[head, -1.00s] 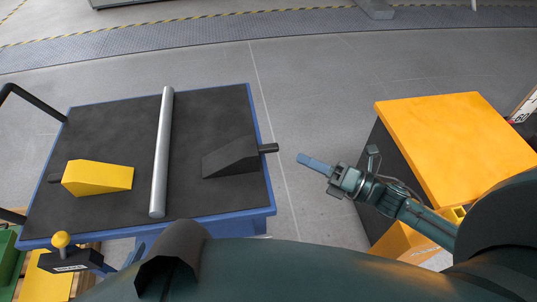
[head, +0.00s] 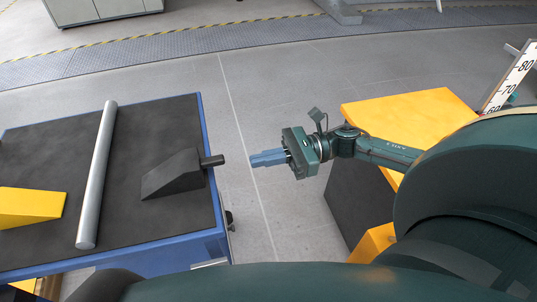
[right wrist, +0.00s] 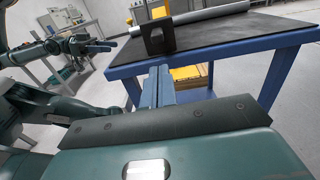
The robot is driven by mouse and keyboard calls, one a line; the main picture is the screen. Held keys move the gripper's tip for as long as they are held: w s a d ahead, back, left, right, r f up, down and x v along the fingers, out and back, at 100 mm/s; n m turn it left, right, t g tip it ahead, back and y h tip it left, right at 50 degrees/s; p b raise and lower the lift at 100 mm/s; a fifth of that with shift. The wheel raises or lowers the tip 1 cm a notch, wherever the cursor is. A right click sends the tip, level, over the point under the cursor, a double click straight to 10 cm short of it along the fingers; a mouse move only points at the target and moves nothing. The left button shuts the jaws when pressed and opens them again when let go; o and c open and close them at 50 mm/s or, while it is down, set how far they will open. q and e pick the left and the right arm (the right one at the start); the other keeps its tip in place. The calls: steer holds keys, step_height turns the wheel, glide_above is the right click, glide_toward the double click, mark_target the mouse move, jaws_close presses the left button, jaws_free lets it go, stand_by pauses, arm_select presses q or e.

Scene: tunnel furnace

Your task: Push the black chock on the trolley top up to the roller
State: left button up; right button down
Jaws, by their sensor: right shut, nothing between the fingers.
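The black chock (head: 174,174) lies on the dark trolley top (head: 140,126), right of the silver roller (head: 97,178). Its low end faces the roller, with a gap between them. A short dark handle (head: 212,161) juts from its tall end over the trolley's right edge. My right gripper (head: 254,159) is shut and empty, right of the handle and pointing at it, apart from it. In the right wrist view its blue fingers (right wrist: 158,86) point toward the chock (right wrist: 158,37). My left gripper (right wrist: 99,47) shows small at the left there; its jaws are unclear.
A yellow chock (head: 28,208) lies left of the roller. An orange-topped box (head: 405,112) stands right, close below my right arm. Bare floor (head: 265,215) lies between trolley and box. A scale board (head: 512,78) stands at far right.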

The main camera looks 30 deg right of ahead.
mark_target(203, 172)
steer(key=p+x, duration=0.1)
steer(key=x, duration=0.8)
steer(key=shift+w+a, duration=0.1)
steer(key=shift+a, duration=0.25)
steer(key=shift+b+x, duration=0.95)
steer(key=shift+x, duration=1.85)
